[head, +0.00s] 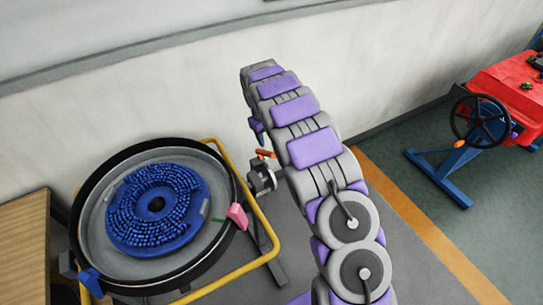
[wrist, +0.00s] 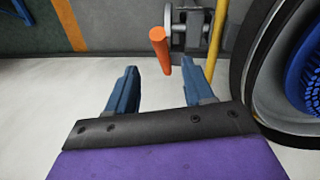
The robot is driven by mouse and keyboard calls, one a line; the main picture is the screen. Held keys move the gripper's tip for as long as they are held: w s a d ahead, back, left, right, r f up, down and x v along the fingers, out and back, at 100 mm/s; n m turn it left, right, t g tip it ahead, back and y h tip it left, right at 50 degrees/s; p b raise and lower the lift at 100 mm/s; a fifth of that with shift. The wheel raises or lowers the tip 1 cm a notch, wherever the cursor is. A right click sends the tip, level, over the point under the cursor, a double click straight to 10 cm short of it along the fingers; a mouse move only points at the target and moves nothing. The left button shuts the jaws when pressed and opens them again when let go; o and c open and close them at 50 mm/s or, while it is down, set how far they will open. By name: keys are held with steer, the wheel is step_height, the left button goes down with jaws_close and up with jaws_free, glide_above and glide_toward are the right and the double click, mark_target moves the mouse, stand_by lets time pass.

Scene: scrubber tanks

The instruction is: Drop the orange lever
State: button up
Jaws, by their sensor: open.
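The orange lever (wrist: 160,48) hangs from a grey valve mount (wrist: 188,30) at the top middle of the wrist view, its free end slanting down. In the head view the orange lever (head: 265,153) shows small, just left of my arm, by the tank's right side. My gripper (wrist: 159,68) has two blue fingers spread apart with nothing held. In the picture the lever's free end lies between the fingertips, closer to the right one. I cannot tell how far it is in depth.
A round tank (head: 83,240) with a blue ring of pegs (head: 120,225) stands inside a yellow rail frame (head: 262,243). A pink block (head: 237,216) sits on its rim. A wall runs behind. A red machine with a black handwheel (head: 481,119) stands far right, with open floor between.

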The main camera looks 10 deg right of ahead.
mark_target(271, 153)
steer(key=f, duration=0.4)
steer(key=d+f+b, duration=0.1)
steer(key=f, duration=0.2)
steer(key=f+b, duration=0.1)
steer(key=f, duration=0.3)
steer(key=shift+w+d+f, duration=0.3)
steer(key=shift+w, duration=0.05)
jaws_close()
